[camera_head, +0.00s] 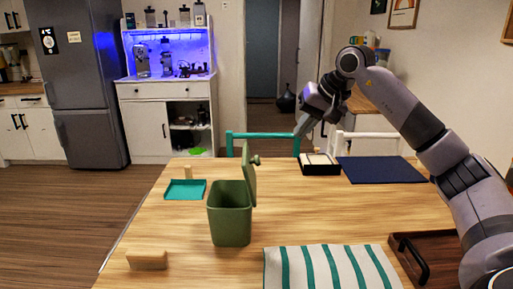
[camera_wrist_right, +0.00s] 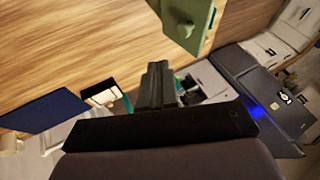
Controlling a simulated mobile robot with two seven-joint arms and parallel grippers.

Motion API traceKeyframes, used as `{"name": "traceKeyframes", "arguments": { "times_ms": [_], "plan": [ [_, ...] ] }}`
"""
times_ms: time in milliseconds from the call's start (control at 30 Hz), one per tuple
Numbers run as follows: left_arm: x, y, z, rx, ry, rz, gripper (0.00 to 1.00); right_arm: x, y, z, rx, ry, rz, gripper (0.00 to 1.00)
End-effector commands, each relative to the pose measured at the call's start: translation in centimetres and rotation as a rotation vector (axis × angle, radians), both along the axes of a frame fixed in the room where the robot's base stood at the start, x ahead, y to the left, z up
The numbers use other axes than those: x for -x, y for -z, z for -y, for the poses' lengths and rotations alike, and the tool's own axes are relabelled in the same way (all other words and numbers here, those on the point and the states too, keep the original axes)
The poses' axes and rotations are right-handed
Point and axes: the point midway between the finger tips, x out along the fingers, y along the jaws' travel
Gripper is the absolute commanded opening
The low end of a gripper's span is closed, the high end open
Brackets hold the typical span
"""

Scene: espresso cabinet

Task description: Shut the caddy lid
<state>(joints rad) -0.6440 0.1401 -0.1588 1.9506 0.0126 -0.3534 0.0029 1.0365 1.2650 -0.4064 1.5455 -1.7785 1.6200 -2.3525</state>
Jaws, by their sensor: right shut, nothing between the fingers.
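The green caddy (camera_head: 230,222) stands on the wooden table, left of centre in the head view. Its lid (camera_head: 249,178) is open and stands nearly upright at the caddy's right side, with a knob (camera_head: 256,160) facing right. In the right wrist view the lid (camera_wrist_right: 207,32) and its knob (camera_wrist_right: 185,27) show at the top, beyond the fingertips and apart from them. My right gripper (camera_head: 299,130) is shut and empty, raised above the table's far edge, behind and right of the lid; its fingers (camera_wrist_right: 156,70) also show in the wrist view. My left gripper is out of view.
A black-and-white box (camera_head: 320,168) and a dark blue mat (camera_head: 380,170) lie at the far right. A teal tray (camera_head: 185,190) and a wooden block (camera_head: 147,260) are left of the caddy. A striped cloth (camera_head: 330,268) and a brown tray (camera_head: 437,255) lie in front. Chairs stand behind.

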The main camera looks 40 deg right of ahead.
Motion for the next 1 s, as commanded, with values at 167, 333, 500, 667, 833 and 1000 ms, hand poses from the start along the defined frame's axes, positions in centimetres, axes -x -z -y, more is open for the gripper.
{"name": "traceKeyframes", "arguments": {
  "times_ms": [167,333,500,667,833,1000],
  "plan": [
    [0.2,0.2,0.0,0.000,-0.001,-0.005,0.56,-0.6,1.0,0.0,0.002,0.000,-0.003,0.00],
    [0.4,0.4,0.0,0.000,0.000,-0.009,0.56,-2.3,3.7,-0.3,-0.001,-0.001,-0.005,0.00],
    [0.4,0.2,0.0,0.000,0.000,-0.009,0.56,-4.3,6.8,-0.6,-0.001,-0.001,-0.005,0.00],
    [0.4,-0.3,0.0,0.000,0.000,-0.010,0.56,-6.2,8.4,-1.5,-0.002,-0.004,0.001,0.00],
    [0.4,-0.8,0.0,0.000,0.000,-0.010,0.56,-7.5,8.8,-2.9,-0.001,-0.002,0.001,0.00],
    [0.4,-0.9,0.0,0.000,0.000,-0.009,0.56,-8.1,9.1,-3.4,0.000,0.000,0.000,0.00]
  ]
}}
